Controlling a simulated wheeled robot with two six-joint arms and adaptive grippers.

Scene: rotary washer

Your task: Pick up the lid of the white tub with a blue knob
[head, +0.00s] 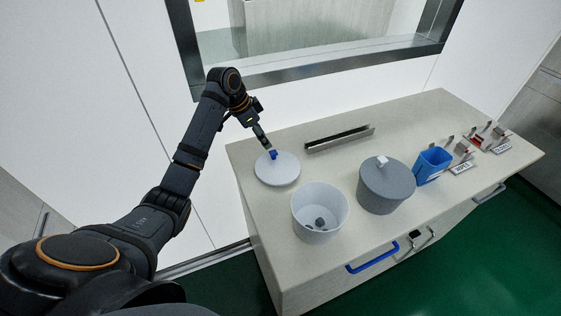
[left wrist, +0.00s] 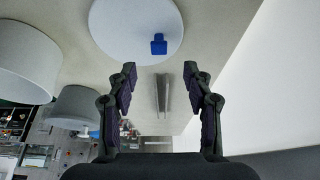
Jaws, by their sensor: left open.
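The white round lid (head: 277,175) lies flat on the table at its left end, off its tub, with the blue knob (head: 273,154) facing up. The open white tub (head: 308,232) stands nearer the front, with small dark pieces inside. My left gripper (head: 266,143) is at the lid, close to the knob, its tips overlapping the knob's outline. In the left wrist view, the fingers (left wrist: 160,74) are spread and empty. The blue knob (left wrist: 158,46) shows just beyond the gap between them, on the lid (left wrist: 118,30). My right gripper is not in view.
A lidded grey tub (head: 383,192) with a white knob stands right of the white tub. A blue container (head: 432,166) and small labelled items (head: 480,140) sit farther right. A metal channel (head: 339,139) lies behind the lid. The wall and window frame are close behind.

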